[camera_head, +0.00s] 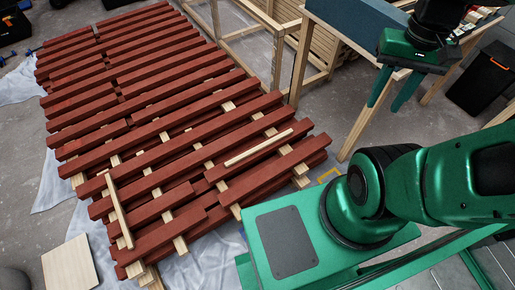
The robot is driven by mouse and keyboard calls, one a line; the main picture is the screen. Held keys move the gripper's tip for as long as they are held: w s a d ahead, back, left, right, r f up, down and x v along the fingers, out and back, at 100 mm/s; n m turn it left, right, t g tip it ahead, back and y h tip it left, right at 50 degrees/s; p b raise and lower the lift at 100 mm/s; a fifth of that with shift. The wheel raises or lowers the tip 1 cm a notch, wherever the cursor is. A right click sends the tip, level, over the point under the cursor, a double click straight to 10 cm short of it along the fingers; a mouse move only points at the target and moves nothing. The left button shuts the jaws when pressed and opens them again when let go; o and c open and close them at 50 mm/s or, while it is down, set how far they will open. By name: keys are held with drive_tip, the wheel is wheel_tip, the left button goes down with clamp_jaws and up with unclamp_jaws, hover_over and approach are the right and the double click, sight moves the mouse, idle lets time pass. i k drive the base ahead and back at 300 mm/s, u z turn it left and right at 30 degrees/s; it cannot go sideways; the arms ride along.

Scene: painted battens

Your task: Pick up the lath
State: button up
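Two thin pale wooden strips lie on top of the red painted battens (150,122), and I cannot tell which one is the lath. One pale strip (258,147) lies slanted across the right part of the battens. The other pale strip (119,211) lies crosswise near the front left end. My gripper (384,105) is at the upper right, pointing down, with its two green fingers apart and nothing seen between them. It is well to the right of both strips, apart from the battens.
The battens rest on pale crosspieces over a white sheet (50,184). A wooden frame (276,55) and a workbench with a blue-grey top (352,22) stand behind. A black bin (483,78) is at the right. A pale board (70,265) lies front left.

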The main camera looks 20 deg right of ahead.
sight(246, 154)
drive_tip(key=u, duration=1.2)
drive_tip(key=k, duration=1.1)
drive_tip(key=z, duration=1.3)
drive_tip(key=i, duration=1)
drive_tip(key=u, duration=0.05)
